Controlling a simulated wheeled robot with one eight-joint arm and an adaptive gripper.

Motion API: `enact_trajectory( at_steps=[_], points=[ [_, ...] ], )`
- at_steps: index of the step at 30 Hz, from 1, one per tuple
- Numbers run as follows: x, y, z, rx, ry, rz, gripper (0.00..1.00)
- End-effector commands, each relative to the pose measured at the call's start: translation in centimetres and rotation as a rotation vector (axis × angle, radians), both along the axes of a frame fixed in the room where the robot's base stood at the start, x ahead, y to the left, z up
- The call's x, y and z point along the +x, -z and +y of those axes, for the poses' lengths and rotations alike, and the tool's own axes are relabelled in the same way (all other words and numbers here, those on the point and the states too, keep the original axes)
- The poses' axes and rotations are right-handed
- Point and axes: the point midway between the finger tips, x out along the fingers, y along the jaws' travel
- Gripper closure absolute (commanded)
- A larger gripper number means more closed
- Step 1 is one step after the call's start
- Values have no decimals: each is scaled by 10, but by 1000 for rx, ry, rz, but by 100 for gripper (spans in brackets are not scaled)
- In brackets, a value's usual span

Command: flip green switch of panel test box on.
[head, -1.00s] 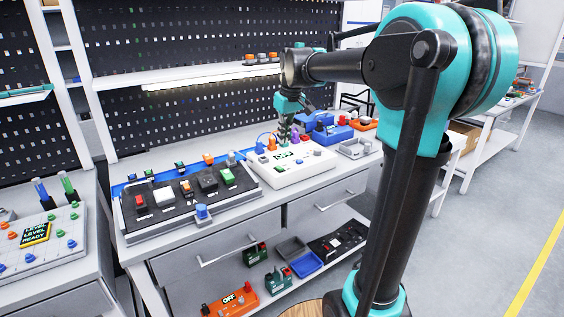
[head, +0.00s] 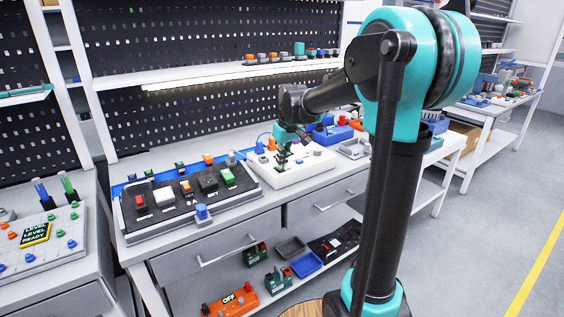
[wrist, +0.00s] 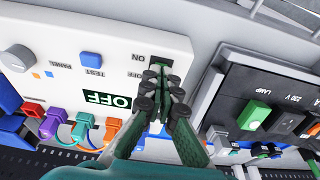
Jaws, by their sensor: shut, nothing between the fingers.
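The white panel test box (head: 318,160) stands on the bench in the head view. In the wrist view the same box (wrist: 110,25) shows a PANEL TEST label, a blue square button (wrist: 91,60) and a display (wrist: 107,100) reading OFF. My gripper (wrist: 160,74) is shut and empty, its fingertips at the box's edge beside the ON and OFF marks. The fingers largely cover the switch there, so I cannot tell its position or whether they touch it.
A black lamp panel (head: 190,210) stands close to the left of the box; its green rocker (wrist: 253,114) shows in the wrist view. Coloured plugs with cables (wrist: 83,125) line the box's edge. A blue box (head: 334,132) and a grey tray (head: 354,150) stand to the right.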

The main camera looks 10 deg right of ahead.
Motion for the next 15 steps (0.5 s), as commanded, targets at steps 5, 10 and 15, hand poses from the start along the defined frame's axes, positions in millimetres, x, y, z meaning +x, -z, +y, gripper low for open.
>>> enact_trajectory(
  at_steps=[5,10,15],
  points=[
    [-3,7,-2,1,0,-2,100],
    [-3,8,-2,3,0,-6,100],
    [-2,7,-1,3,0,-6,100]
  ],
)
